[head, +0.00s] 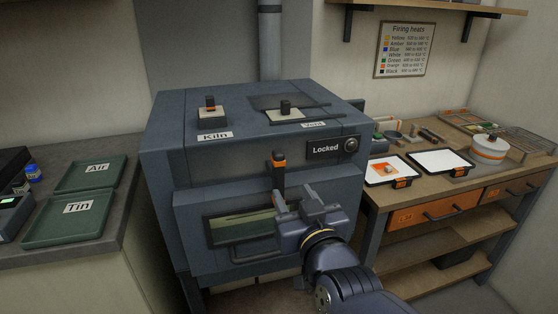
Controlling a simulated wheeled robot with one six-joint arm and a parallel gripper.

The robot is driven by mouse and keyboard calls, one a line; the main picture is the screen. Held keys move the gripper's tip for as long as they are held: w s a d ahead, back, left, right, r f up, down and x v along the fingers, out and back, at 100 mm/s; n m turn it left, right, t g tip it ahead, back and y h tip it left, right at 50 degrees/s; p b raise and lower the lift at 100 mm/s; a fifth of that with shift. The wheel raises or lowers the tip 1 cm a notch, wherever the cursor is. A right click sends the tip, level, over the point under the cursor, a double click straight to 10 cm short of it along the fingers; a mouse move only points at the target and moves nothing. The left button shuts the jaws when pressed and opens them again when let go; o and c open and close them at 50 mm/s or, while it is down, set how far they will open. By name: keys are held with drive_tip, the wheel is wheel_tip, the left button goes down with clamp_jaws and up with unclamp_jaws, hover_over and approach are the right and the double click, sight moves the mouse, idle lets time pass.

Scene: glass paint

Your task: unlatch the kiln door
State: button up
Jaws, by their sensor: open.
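The kiln (167,170) is a dark blue-grey box in the middle of the head view. Its door (193,236) is shut and has a greenish window (240,227). A dark upright latch handle with an orange band (278,172) stands at the top of the door. A sign reading "Locked" (326,149) with a round lamp or knob (351,145) is right of the latch. My gripper (305,196) is open and empty, just below and right of the latch. Whether it touches the door is unclear. My gripper hides part of the door.
On the kiln top are a switch labelled "Kiln" (210,111) and a vent control (285,109). Green trays marked "Air" (118,171) and "Tin" (45,234) lie on the left counter. A wooden workbench (383,207) with white trays and orange drawers stands close on the right.

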sight(280, 171)
drive_tip(key=p+x, duration=0.1)
drive_tip(key=x, duration=0.9)
drive_tip(key=shift+w+a, duration=0.1)
drive_tip(key=shift+w, duration=0.25)
clamp_jaws()
idle(0.4)
